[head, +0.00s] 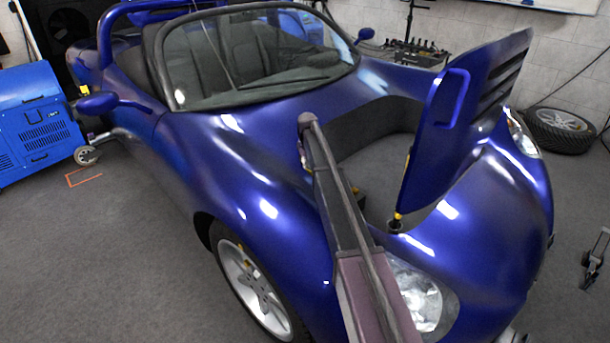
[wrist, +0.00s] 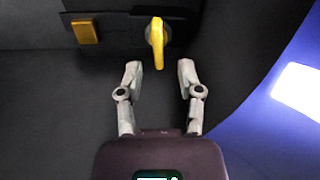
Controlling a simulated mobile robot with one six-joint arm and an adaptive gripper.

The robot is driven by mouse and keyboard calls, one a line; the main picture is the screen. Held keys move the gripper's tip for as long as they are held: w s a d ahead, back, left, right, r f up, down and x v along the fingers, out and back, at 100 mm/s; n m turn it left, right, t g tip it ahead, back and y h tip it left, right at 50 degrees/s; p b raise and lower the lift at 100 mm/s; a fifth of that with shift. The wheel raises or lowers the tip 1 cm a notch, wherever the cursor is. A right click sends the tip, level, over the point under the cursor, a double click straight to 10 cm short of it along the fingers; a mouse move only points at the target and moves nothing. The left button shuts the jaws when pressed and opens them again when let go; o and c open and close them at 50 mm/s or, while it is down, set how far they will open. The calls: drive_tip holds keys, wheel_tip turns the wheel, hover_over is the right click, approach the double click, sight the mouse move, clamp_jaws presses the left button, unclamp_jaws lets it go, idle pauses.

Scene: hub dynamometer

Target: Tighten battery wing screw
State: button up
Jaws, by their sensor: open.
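The yellow wing screw (wrist: 157,34) shows in the wrist view at the upper middle, on a dark mount, with its wing pointing down the picture. My gripper (wrist: 160,74) is open, its two grey fingers apart below the screw. The lower tip of the wing reaches about level with the fingertips, between them in the picture. No finger appears to touch it; the depth gap cannot be told. In the head view, my arm reaches over the blue car's open front compartment (head: 380,140). I cannot make out my gripper or the wing screw clearly there.
A yellow block (wrist: 86,31) sits left of the screw on a dark strip. The blue body panel (wrist: 270,110) curves along the right of the wrist view. The raised blue lid (head: 450,130) stands right of my arm. The windscreen (head: 250,55) is behind.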

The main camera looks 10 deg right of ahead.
drive_tip(key=shift+f+b, duration=0.75)
drive_tip(key=shift+f, duration=0.25)
drive_tip(key=shift+c, duration=0.2)
